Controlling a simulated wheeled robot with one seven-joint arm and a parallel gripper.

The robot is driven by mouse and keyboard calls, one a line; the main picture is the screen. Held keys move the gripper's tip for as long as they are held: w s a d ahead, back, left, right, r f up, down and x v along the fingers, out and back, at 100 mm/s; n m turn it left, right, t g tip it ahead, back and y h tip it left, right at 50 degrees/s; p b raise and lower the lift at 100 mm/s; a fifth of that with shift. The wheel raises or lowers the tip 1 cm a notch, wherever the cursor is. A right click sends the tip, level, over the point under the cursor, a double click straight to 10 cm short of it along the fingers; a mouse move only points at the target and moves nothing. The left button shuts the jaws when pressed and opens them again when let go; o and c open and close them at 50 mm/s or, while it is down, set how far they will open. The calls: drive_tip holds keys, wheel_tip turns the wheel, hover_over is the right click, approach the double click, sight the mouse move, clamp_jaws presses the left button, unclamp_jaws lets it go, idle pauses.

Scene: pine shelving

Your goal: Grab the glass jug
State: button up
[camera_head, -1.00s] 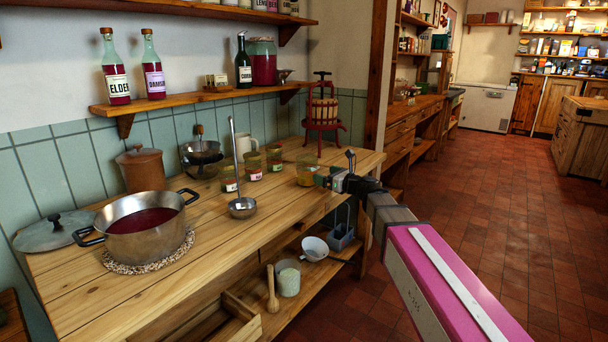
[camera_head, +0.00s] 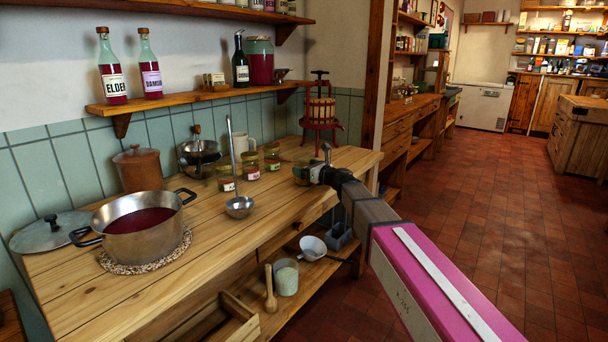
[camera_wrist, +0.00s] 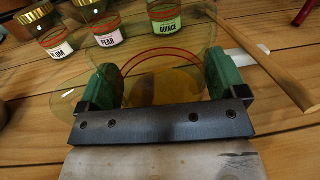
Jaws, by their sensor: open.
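The glass jug (camera_wrist: 165,57) is a clear vessel with an orange-red ring and amber contents, standing on the wooden bench top. In the wrist view it shows between and beyond the green finger pads of my gripper (camera_wrist: 160,82). The fingers are apart, one on each side of it; I cannot tell whether either touches the glass. In the head view my gripper (camera_head: 311,174) is at the bench's right part, and it mostly hides the jug (camera_head: 298,172).
Labelled jars stand close by: plum (camera_wrist: 58,45), pear (camera_wrist: 104,33) and quince (camera_wrist: 165,20). A wooden-handled tool (camera_wrist: 265,62) lies to the right. A red fruit press (camera_head: 320,110) stands behind. A ladle (camera_head: 239,205) and a pot (camera_head: 142,225) are on the left.

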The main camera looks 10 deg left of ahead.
drive_tip(key=c, duration=1)
drive_tip(key=shift+o, duration=0.2)
drive_tip(key=shift+r, duration=0.15)
